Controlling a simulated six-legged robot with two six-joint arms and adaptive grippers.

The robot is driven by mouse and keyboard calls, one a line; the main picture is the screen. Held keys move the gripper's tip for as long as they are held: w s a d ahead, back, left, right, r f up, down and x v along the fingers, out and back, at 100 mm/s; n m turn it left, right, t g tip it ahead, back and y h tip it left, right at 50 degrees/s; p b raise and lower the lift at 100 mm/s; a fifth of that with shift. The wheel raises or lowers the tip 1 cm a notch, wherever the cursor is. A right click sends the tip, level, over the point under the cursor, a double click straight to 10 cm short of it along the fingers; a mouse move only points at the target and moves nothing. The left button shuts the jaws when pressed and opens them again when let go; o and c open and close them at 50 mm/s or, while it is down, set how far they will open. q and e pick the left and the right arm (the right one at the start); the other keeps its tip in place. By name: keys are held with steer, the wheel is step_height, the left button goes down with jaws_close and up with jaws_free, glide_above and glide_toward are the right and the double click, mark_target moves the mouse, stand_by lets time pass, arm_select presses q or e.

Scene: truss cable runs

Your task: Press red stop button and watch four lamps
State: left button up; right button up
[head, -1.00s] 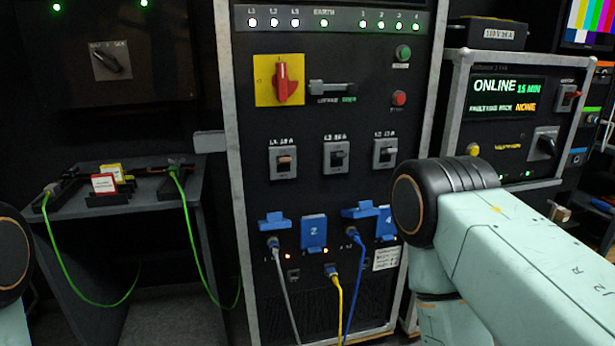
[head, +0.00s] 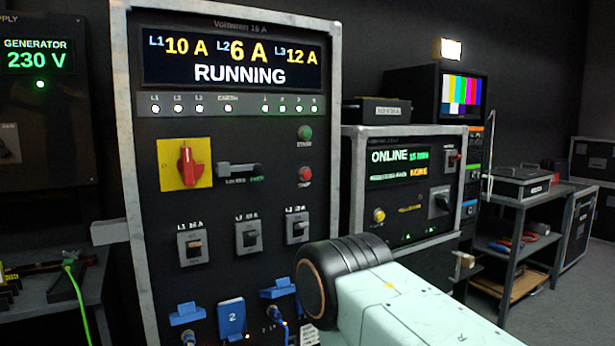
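The red stop button (head: 305,174) sits on the right of the tall cabinet's front, below the green start button (head: 304,132). Four small numbered lamps (head: 290,106) stand in the row under the display, at its right end; they look whitish, and their exact colour is hard to tell. The display (head: 236,60) reads L1 10 A, L2 6 A, L3 12 A and RUNNING. A link of my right arm reaches in at lower right, in front of the cabinet's lower right corner and below the stop button. Neither gripper shows.
The red rotary switch (head: 187,164) on its yellow plate and three breakers (head: 249,237) are on the same panel. Blue sockets (head: 232,318) sit below. An ONLINE unit (head: 398,164) stands to the right. A side table (head: 530,195) is further right.

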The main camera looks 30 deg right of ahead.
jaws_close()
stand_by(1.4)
